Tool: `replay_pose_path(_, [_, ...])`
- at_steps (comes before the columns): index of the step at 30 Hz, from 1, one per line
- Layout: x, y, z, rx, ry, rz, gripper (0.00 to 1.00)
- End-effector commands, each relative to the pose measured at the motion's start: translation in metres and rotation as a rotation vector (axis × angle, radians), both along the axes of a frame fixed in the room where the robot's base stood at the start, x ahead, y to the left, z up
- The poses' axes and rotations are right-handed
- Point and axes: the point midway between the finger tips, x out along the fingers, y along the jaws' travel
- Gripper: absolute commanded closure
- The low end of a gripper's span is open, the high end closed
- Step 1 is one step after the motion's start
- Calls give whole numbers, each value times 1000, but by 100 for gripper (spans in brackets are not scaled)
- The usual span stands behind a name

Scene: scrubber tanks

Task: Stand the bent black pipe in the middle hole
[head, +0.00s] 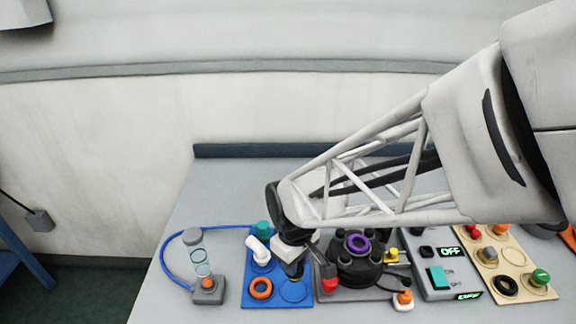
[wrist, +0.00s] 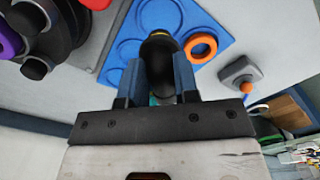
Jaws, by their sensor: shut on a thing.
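My gripper (wrist: 158,72) is shut on the bent black pipe (wrist: 158,50), which sits between its two blue fingers in the wrist view. In the head view my gripper (head: 294,262) is over the right part of the blue board (head: 277,301), and the dark pipe is mostly hidden below it. The blue board also shows in the wrist view (wrist: 187,14), with round outlined recesses. The pipe overlaps the board there; I cannot tell whether it touches it or is in a hole. The middle hole is not clearly visible behind the gripper and pipe.
On the board are an orange ring (head: 260,288), a white bent piece (head: 258,250) and a teal piece (head: 263,228). A black device with a purple ring (head: 358,243) stands close right. Left is a grey box with an orange button (head: 208,287) and a clear tube (head: 201,262).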

Motion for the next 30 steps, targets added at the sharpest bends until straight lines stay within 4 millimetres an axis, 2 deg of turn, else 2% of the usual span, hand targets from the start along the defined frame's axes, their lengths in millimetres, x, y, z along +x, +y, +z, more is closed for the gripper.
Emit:
replay_pose_path(11, [17,-22,17,1,-2,-44,100])
replay_pose_path(30, [58,-110,77,1,-2,-188,100])
